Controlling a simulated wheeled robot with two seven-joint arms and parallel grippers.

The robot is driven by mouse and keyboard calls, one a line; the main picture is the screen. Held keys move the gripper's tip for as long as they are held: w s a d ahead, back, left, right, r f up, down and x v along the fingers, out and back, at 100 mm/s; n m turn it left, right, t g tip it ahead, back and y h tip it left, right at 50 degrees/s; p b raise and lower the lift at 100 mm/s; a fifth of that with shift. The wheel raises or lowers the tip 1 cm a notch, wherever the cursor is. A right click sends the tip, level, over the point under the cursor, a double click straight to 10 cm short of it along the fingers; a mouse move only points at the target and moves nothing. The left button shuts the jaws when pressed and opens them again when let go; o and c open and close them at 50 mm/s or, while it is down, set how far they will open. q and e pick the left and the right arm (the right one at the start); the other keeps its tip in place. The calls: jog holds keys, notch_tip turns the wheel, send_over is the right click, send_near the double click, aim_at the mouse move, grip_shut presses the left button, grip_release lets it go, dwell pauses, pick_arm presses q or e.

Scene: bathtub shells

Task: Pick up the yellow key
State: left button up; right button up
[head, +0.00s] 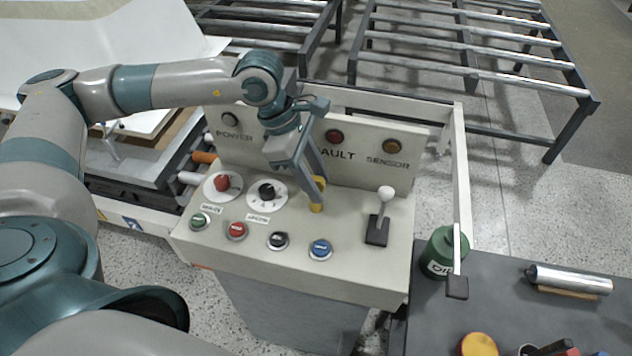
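The yellow key (317,196) sits on the sloped top of the beige control panel (352,252), to the right of the black dial. Its upper part is partly covered by my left gripper (312,180). My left arm reaches in from the left, and its fingers point down at the key, with the fingertips at or against it. The view does not show whether the fingers are closed on it. The key appears upright at the panel surface. My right gripper is not in view.
Close to the key are a red dial (222,183), a black dial (267,192), several push buttons and a white-knobbed lever (384,200). The upright label panel (390,150) stands behind. A dark table (520,318) at right holds a green can (437,252) and a metal cylinder (570,279).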

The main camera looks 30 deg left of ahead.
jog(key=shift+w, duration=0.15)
pick_arm(q)
jog(key=shift+c, duration=0.3)
grip_shut()
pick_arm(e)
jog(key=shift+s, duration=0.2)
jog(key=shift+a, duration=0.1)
pick_arm(q)
jog(key=shift+r+b, duration=0.55)
jog(key=shift+r, duration=0.25)
notch_tip(320, 180, up, 2)
jog(key=shift+d+r+b, duration=0.15)
jog(key=shift+r+b, duration=0.1)
jog(key=shift+b, duration=0.4)
jog(key=s+d+r+b, duration=0.2)
jog(key=d+r, duration=0.5)
jog(key=d, duration=0.4)
jog(key=shift+s+b, duration=0.4)
jog(key=shift+b, duration=0.35)
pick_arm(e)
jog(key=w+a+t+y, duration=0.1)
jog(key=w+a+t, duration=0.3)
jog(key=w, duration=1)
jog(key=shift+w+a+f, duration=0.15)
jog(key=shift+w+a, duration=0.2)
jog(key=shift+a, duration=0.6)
